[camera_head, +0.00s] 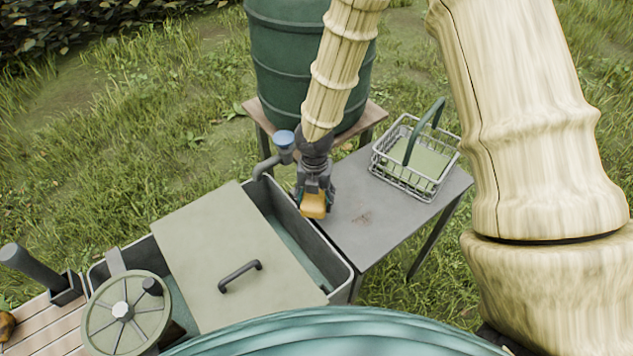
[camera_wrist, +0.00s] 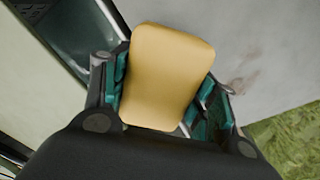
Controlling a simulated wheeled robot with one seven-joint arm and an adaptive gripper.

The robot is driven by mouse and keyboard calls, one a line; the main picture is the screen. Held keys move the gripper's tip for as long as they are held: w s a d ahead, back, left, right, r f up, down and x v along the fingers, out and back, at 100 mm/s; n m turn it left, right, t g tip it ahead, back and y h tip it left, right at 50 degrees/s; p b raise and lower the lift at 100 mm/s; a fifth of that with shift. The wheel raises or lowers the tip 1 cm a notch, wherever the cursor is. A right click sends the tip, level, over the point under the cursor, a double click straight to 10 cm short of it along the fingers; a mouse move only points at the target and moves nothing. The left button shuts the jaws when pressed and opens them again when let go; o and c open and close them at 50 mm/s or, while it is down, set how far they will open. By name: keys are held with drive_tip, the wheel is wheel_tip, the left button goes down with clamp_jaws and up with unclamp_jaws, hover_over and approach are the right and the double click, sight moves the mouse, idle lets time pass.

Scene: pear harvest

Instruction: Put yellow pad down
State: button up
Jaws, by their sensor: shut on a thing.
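The yellow pad (camera_head: 314,205) is a small rounded block held between the fingers of my gripper (camera_head: 315,190). In the head view it hangs at the border between the trough's right rim and the left end of the grey table (camera_head: 375,222). In the wrist view the yellow pad (camera_wrist: 168,75) sits between the teal-lined fingers of my gripper (camera_wrist: 165,100), with the grey table (camera_wrist: 265,50) beyond it. I cannot tell whether the pad touches the table.
A wire basket (camera_head: 385,172) with a green handle stands on the table's far right. The trough (camera_head: 335,272) has a lid (camera_head: 215,265) with a dark handle. A green barrel (camera_head: 275,60) stands behind, near a tap with a blue top (camera_head: 284,139). The table's front middle is clear.

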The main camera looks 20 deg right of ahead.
drive_tip(key=w+d, duration=0.1)
drive_tip(key=w, duration=0.1)
drive_tip(key=w+p, duration=0.1)
drive_tip(key=w, duration=0.1)
drive_tip(key=w+d+p, duration=0.1)
drive_tip(key=w, duration=0.2)
drive_tip(key=shift+w+d+f, duration=0.1)
drive_tip(key=shift+d+f, duration=0.25)
drive_tip(key=shift+f+p, duration=1.1)
drive_tip(key=shift+f, duration=0.65)
drive_tip(key=shift+f, duration=0.4)
drive_tip(key=o, duration=1)
drive_tip(key=shift+o, duration=0.9)
drive_tip(key=shift+f, duration=0.15)
